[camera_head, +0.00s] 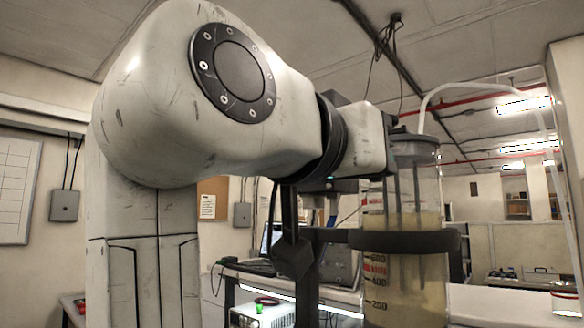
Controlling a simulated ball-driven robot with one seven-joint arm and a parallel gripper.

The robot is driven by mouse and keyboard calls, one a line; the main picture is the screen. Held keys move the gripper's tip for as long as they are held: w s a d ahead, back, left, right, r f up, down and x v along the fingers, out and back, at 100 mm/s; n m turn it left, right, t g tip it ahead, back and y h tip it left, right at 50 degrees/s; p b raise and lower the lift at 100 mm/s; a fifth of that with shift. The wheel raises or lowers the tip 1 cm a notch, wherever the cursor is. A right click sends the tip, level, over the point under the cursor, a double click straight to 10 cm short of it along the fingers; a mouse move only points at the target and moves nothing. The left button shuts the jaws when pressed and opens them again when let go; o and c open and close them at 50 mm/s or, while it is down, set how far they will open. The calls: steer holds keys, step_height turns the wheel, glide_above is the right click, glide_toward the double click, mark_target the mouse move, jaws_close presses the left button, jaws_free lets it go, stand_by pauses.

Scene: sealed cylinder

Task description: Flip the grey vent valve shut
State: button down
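The grey vent valve cannot be made out; my arm covers the left part of the lid. My arm reaches across from the left, its wrist in front of and left of the lid. A dark part below the wrist looks like my gripper (292,255), left of the cylinder. Its fingers are not clear enough to show whether it is open or shut.
A white tube (472,84) arches from the lid to the right. A pale bench (500,305) runs behind the cylinder at right. A laptop (271,240) and a white box with a green knob (262,313) are behind my arm. A pillar stands at the right edge.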

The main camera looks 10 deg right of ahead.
stand_by(0.4)
steer(key=c, duration=1.1)
jaws_free()
steer(key=b+v, duration=0.3)
steer(key=v, duration=0.8)
steer(key=shift+a+f, duration=0.1)
